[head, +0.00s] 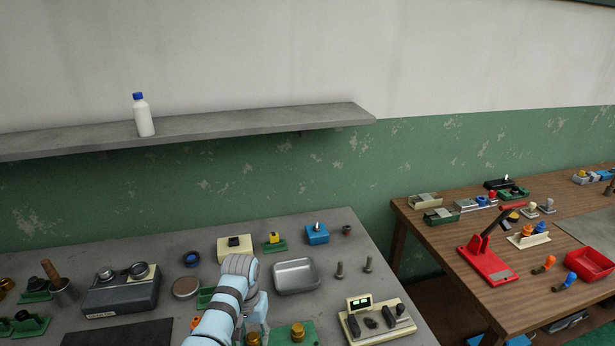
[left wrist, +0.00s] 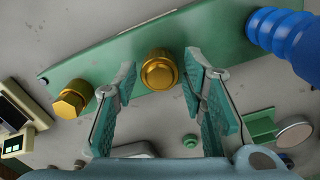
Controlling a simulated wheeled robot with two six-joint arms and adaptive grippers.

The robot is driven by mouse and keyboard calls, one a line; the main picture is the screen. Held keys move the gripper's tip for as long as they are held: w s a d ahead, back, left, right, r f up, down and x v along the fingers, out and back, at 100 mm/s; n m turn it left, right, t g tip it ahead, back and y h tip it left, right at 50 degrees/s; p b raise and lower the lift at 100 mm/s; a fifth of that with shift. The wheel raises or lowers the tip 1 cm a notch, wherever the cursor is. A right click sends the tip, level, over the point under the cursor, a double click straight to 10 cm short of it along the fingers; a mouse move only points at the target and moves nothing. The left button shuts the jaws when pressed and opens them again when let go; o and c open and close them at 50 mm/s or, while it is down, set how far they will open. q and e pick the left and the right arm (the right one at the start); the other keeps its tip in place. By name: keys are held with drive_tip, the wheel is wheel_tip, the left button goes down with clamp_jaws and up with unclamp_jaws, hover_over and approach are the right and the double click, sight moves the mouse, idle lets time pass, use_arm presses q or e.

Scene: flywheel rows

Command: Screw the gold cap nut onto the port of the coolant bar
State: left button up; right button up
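The green coolant bar (head: 312,327) lies on the grey table at the bottom of the head view, partly behind my left arm. In the left wrist view, the bar (left wrist: 215,35) carries a round, flanged gold piece (left wrist: 160,70) near its middle. A faceted gold piece (left wrist: 72,99) stands at one end, and a ridged blue piece (left wrist: 275,30) at the other. I cannot tell surely which gold piece is the cap nut. My left gripper (left wrist: 159,72) is open and empty, with a fingertip on either side of the round piece and gaps between. My right gripper is out of view.
A metal tray (head: 297,277) stands behind the bar, with two bolts (head: 340,270) to its right. A cream fixture (head: 377,323) stands right of the bar, and a grey device (head: 121,293) to the left. A wall shelf (head: 250,119) overhangs the back.

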use_arm(q)
drive_tip(key=c, duration=0.8)
drive_tip(key=m+p, duration=0.1)
drive_tip(key=m, duration=0.2)
drive_tip(key=shift+r, duration=0.15)
drive_tip(key=shift+m+p, duration=0.35)
drive_tip(key=shift+m, duration=0.65)
